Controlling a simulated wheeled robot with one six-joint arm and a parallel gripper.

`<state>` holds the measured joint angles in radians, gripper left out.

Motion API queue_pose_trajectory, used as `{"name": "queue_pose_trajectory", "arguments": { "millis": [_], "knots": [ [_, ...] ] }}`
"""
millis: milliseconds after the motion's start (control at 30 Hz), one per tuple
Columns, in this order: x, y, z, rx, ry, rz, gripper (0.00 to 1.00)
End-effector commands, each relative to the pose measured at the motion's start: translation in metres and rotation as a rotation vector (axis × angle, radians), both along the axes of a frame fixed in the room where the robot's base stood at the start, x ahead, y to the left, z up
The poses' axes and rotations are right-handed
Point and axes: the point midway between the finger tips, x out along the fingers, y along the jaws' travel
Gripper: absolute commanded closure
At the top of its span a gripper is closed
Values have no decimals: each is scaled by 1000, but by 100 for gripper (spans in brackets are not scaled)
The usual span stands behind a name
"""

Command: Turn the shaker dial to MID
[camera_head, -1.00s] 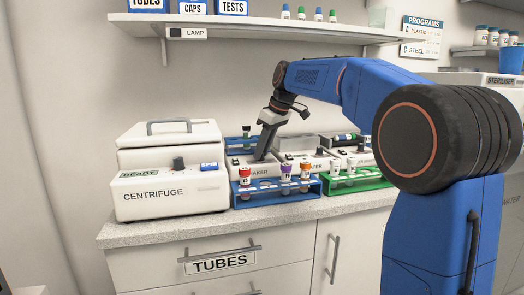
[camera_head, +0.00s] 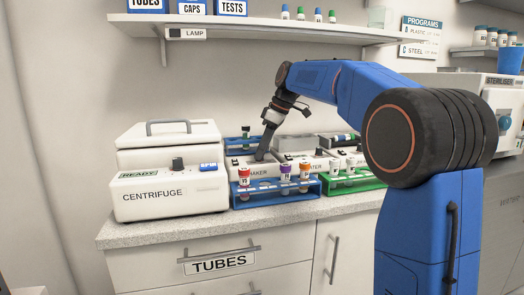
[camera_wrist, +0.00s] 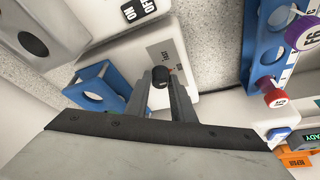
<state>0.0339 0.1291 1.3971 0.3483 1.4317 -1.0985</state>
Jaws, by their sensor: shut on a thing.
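The shaker (camera_head: 240,160) is a low white box on the counter, between the centrifuge and another white device. Its label is partly hidden in the head view. In the wrist view its white top (camera_wrist: 188,78) carries a small dark round dial (camera_wrist: 159,75) beside a grey label. My gripper (camera_head: 261,156) points down onto the shaker. In the wrist view my gripper (camera_wrist: 162,82) has its two fingers closed on the dial, one on each side. The fingers cover part of the dial and label, so I cannot read its setting.
A blue rack (camera_head: 270,198) with capped tubes stands right in front of the shaker. The white centrifuge (camera_head: 150,196) is on the left. A green rack (camera_head: 350,187) and another white device (camera_head: 300,157) are on the right. A shelf (camera_head: 250,30) hangs above.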

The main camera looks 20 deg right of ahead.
Motion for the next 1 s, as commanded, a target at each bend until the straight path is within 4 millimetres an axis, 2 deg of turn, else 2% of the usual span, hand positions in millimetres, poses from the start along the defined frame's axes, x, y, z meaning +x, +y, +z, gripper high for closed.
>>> {"name": "queue_pose_trajectory", "arguments": {
  "millis": [67, 100, 133, 433, 567, 767, 1000],
  "knots": [
    [0, 0, 0, -1, 1, -1, 100],
    [0, 0, 0, -1, 1, -1, 68],
    [0, 0, 0, -1, 1, -1, 61],
    [0, 0, 0, 0, 0, -1, 60],
    [-1, -2, 6, 0, -2, -2, 60],
    [-6, -12, 34, 0, -3, -2, 60],
    [-15, -29, 79, -1, -3, -1, 60]
  ]
}}
